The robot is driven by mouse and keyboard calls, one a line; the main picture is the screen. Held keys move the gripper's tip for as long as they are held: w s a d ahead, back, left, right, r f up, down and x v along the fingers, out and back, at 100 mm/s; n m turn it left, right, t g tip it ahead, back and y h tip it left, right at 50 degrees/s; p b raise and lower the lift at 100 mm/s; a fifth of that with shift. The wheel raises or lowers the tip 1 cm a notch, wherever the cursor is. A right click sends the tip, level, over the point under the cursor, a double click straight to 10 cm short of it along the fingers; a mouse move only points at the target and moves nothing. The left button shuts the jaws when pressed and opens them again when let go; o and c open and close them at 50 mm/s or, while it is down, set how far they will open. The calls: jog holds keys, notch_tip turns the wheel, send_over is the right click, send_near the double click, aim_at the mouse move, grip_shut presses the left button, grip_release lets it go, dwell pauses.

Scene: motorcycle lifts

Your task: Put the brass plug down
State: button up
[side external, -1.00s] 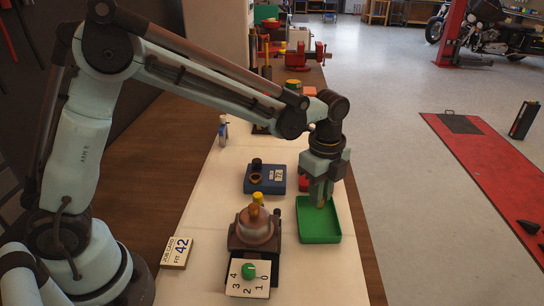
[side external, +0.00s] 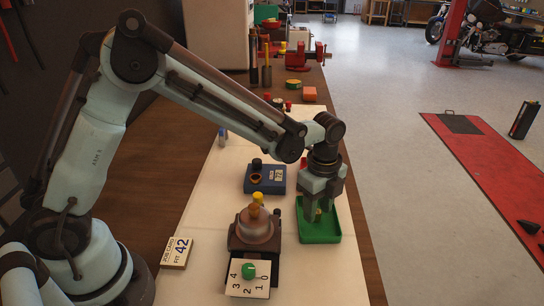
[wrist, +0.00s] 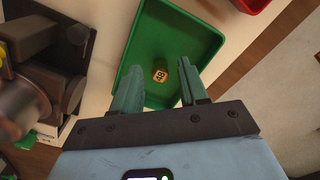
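The brass plug (wrist: 160,74) is a small yellowish piece with dark marking on its top, in the green tray (wrist: 212,36). In the side external view the plug (side external: 318,215) shows between my fingers, over the floor of the tray (side external: 328,238). My gripper (side external: 319,218) points down into the tray. In the wrist view my gripper (wrist: 158,82) has its two fingers apart, with visible gaps between each finger and the plug. The lower fingertips are partly hard to make out in the side external view.
A machine with a round brown top (side external: 256,225) stands close left of the tray, with a white dial card (side external: 248,279) in front. A blue block (side external: 265,180) lies behind. A red tray edge (wrist: 250,4) shows at the wrist view's top. A job card (side external: 176,252) lies left.

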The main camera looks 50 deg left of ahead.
aim_at(318, 211)
jog(key=shift+r, duration=0.1)
notch_tip(318, 211, up, 12)
jog(key=s+a+n+t, duration=0.7)
jog(key=s+a+n, duration=0.4)
jog(key=n, duration=0.8)
jog(key=shift+s, duration=1.35)
jog(key=shift+a, duration=0.1)
